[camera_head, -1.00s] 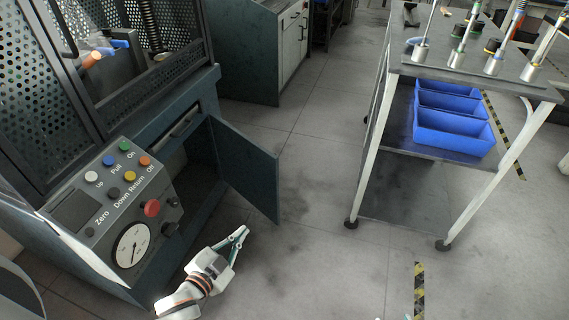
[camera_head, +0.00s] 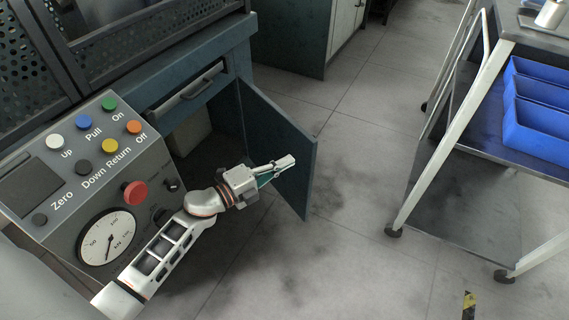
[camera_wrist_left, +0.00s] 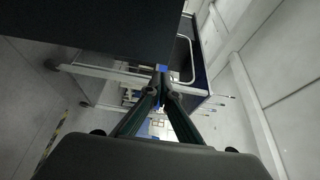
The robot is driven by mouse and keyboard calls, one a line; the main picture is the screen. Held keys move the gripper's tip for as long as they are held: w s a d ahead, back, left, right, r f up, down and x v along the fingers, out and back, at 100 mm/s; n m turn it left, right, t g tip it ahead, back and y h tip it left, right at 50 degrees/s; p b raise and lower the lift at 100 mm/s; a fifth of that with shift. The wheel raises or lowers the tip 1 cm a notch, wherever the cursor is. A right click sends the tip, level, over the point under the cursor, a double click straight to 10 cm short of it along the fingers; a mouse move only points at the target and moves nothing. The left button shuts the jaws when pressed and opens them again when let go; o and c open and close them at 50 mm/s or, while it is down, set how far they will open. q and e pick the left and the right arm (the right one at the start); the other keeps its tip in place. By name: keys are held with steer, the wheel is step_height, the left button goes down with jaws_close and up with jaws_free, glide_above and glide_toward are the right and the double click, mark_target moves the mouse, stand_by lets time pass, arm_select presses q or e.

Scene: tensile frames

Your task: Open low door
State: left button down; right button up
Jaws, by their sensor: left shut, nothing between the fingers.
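The low door (camera_head: 285,150) is a dark teal panel on the front of the testing machine's lower cabinet. It stands swung well out from the cabinet, and the dark opening (camera_head: 215,125) shows behind it. My left gripper (camera_head: 284,166) is shut and empty, in front of the inner face of the door in the head view. I cannot tell whether it touches the door. In the left wrist view its fingers (camera_wrist_left: 162,92) meet at the tips, and a dark panel fills the upper left. My right gripper is not in view.
The control panel (camera_head: 90,175) with coloured buttons and a round gauge is at the left, close to my left arm. A drawer handle (camera_head: 195,85) is above the opening. A trolley (camera_head: 470,190) with blue bins (camera_head: 540,125) stands at the right. The floor between is clear.

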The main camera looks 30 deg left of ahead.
mark_target(313, 149)
arm_select(q)
steer(key=x, duration=0.5)
steer(key=shift+w+d+f+b, duration=0.2)
steer(key=shift+b, duration=0.2)
steer(key=shift+w+d+r, duration=0.1)
steer(key=shift+w+d, duration=0.15)
steer(key=shift+w, duration=0.3)
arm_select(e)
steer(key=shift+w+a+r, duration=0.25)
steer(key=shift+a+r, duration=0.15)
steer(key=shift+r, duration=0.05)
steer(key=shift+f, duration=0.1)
